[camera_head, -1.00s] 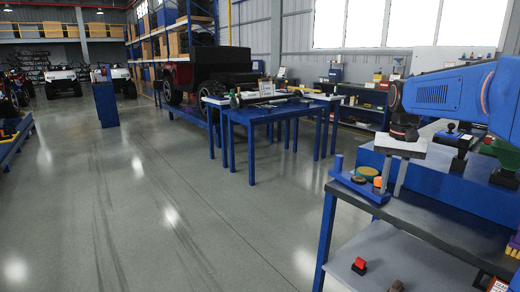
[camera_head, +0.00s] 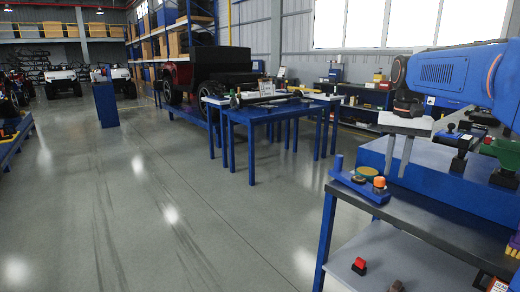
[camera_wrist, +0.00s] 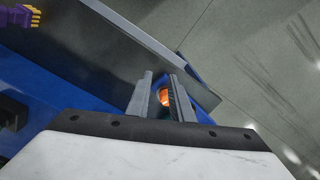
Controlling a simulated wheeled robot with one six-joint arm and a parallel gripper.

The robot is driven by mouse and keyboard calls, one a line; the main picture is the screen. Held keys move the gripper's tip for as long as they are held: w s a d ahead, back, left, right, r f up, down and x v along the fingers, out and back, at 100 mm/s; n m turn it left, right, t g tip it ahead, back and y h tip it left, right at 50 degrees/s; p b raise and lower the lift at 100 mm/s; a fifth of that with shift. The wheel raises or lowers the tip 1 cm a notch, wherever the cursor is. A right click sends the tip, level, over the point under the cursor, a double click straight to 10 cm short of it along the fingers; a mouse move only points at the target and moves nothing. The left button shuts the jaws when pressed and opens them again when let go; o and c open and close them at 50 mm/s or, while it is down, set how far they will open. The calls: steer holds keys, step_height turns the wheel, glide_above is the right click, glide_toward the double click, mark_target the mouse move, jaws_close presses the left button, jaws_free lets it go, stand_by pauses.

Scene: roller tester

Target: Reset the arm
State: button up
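My gripper (camera_head: 397,172) hangs from my blue arm at the right of the head view, its two grey fingers pointing down. It is above and right of a small blue tray on the bench corner. In the wrist view, my gripper (camera_wrist: 160,95) shows its fingers apart with nothing held between them. An orange-topped piece (camera_head: 379,183) stands on the tray; its orange top also shows beyond the finger gap in the wrist view (camera_wrist: 164,97).
The bench (camera_head: 436,218) has a dark top with a blue box on it. A red-topped block (camera_head: 359,265) lies on the lower shelf. Open floor (camera_head: 180,205) is at the left.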

steer(key=s+a+f+n+t, duration=0.2)
steer(key=s+a+f, duration=0.2)
steer(key=s+f, duration=0.5)
steer(key=s+a+f+n+t, duration=0.2)
steer(key=s+f, duration=0.8)
steer(key=s, duration=0.7)
steer(key=a+n, duration=0.1)
steer(key=a, duration=0.1)
steer(key=shift+s+a+t, duration=0.35)
steer(key=shift+t, duration=0.05)
